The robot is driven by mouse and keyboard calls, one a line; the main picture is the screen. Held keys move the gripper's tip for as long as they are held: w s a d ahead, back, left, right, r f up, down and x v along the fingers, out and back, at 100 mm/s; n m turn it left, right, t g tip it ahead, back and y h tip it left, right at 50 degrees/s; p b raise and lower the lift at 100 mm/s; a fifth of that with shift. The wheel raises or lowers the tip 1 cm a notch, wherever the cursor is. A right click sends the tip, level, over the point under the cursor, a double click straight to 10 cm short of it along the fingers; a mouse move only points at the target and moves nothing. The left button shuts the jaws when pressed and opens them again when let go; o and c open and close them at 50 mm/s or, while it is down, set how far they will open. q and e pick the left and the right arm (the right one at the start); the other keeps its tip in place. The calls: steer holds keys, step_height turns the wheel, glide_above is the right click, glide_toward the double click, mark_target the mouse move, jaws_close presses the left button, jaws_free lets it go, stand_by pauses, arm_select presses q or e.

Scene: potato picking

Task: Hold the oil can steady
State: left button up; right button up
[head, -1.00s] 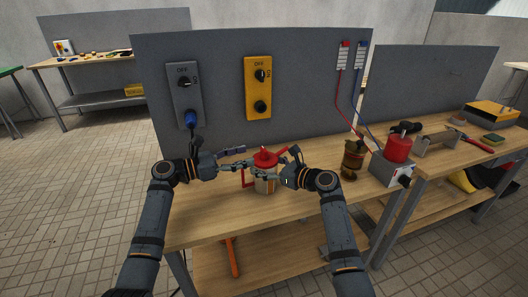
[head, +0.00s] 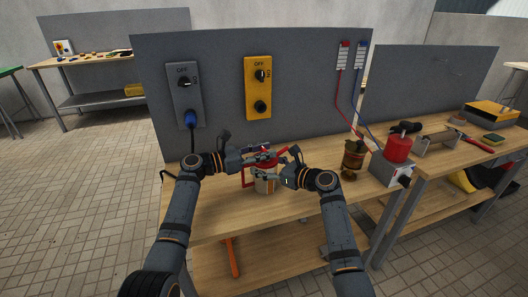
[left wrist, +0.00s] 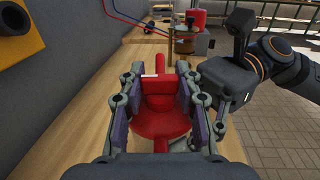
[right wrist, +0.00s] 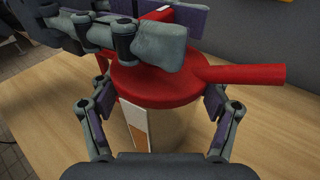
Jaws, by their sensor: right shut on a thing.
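The oil can (head: 264,187) has a red top, a side handle, a spout and a pale body; it stands upright on the wooden bench. Its red lid fills the middle of the left wrist view (left wrist: 160,122). My right gripper (head: 272,179) is shut on the can's body; its fingers flank the can in the right wrist view (right wrist: 160,118). My left gripper (head: 262,154) is over the can's top, open, with its fingers on either side of the raised red part. In the right wrist view a left finger covers part of the lid.
A brown pot (head: 353,155) and a grey box with a red top (head: 397,160) stand right of the can. A grey panel behind the bench carries a grey switch box (head: 185,90) and a yellow one (head: 258,88). The bench front is mostly clear.

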arm_select(q)
steer(key=c, duration=0.3)
steer(key=shift+w+f+m+g+h, duration=0.15)
steer(key=shift+m+g+h, duration=0.35)
steer(key=shift+m+g, duration=0.9)
steer(key=shift+c, duration=0.2)
steer(key=shift+g, duration=0.7)
steer(key=o, duration=1.2)
steer(key=shift+c, duration=0.2)
steer(key=s+a, duration=0.2)
steer(key=a, duration=1)
